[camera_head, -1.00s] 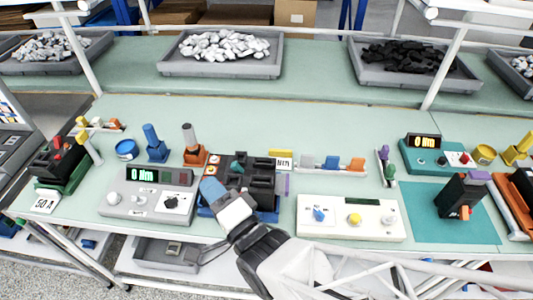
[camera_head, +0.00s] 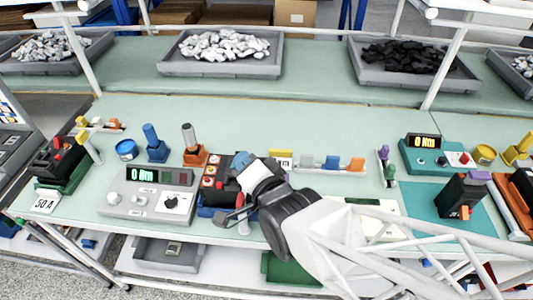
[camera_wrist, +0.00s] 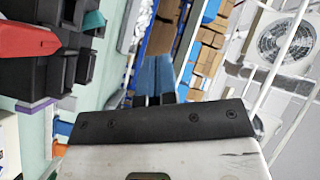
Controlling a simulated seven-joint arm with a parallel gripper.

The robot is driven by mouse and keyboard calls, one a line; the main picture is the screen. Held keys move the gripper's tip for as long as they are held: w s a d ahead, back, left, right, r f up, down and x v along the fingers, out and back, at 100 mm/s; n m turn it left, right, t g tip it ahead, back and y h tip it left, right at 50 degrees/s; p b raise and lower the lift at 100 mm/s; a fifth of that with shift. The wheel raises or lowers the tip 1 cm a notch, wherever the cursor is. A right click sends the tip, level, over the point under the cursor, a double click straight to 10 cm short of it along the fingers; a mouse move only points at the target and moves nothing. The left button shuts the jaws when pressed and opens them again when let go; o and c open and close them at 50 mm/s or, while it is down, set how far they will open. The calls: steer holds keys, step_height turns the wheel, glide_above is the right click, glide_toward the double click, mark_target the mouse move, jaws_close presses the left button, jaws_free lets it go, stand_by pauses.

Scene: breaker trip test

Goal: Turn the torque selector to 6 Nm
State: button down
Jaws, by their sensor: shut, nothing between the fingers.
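The torque unit (camera_head: 122,206) is a grey box at the left of the bench. Its green display (camera_head: 148,175) reads 0 Nm. The torque selector (camera_head: 173,203) is a black knob on a white plate at the unit's right. Its markings are too small to read. My gripper (camera_head: 242,162) is shut and empty, to the right of the selector and apart from it, over the block of black breakers (camera_head: 213,182). In the wrist view the blue fingers (camera_wrist: 153,84) are together, with nothing between them.
An orange-based driver (camera_head: 194,152) and a blue stand (camera_head: 155,148) are behind the unit. My arm hides part of the white panel (camera_head: 385,212). A teal unit (camera_head: 432,155) also reads 0 Nm. The bench behind the holders is clear.

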steer(key=shift+w+d+r+n+g+h, duration=0.15)
steer(key=shift+w+d+h, duration=0.2)
steer(key=shift+d, duration=0.35)
steer(key=shift+w+d+n+g+h, duration=0.2)
steer(key=shift+w+d+h, duration=0.2)
steer(key=shift+d, duration=0.35)
steer(key=shift+w+d+r+n+g+h, duration=0.15)
steer(key=shift+w+d+h, duration=0.2)
steer(key=shift+d, duration=0.35)
steer(key=shift+d, duration=0.1)
steer(key=s+d+r+n+g+h, duration=0.1)
steer(key=s+d+g+h, duration=0.1)
steer(key=d, duration=0.5)
steer(key=s+d+r+n+g+h, duration=0.1)
steer(key=s+d+r+g+h, duration=0.1)
steer(key=d, duration=0.6)
steer(key=s+d+r+n+g+h, duration=0.2)
steer(key=s+d+g+h, duration=0.1)
steer(key=d+g, duration=0.2)
steer(key=shift+s+d+g+h, duration=0.3)
steer(key=shift+d, duration=0.85)
